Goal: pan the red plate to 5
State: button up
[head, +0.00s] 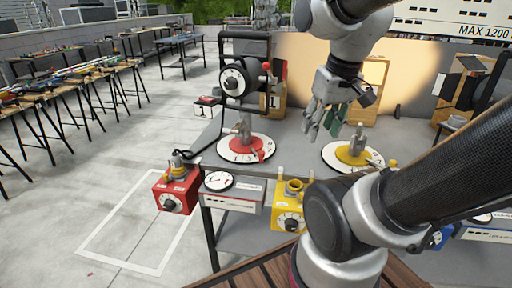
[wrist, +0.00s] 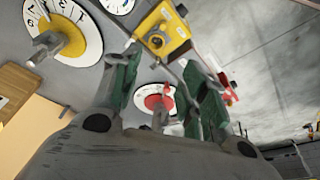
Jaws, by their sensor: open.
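The red plate (head: 265,148) is a red disc on a white round dial (head: 232,155) on the grey table, with a grey upright handle (head: 245,128) on it. The dial's numbers are too small to read in the head view. My gripper (head: 325,120) has green finger pads, is open and empty, and hangs above the table to the right of the red plate, apart from it. In the wrist view my gripper (wrist: 162,80) frames the red plate (wrist: 153,102), which shows beyond and between the fingers, partly hidden by them.
A yellow plate (head: 352,154) with its own handle and dial stands right of the red one. A black camera-like unit (head: 238,80) on a frame rises behind the red plate. Red (head: 176,190) and yellow (head: 289,212) boxes hang at the table's front edge.

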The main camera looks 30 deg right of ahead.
notch_tip(320, 180, down, 8)
jog(key=w+m+g+y, duration=0.2)
jog(key=m+y, duration=0.1)
jog(key=m, duration=0.4)
jog(key=m+t+y, duration=0.3)
jog(key=m+t, duration=0.3)
jog(key=m, duration=1.4)
send_near(262, 151)
jog(key=x, duration=1)
jog(key=shift+w+a+f, duration=0.1)
jog(key=shift+f, duration=0.05)
grip_shut()
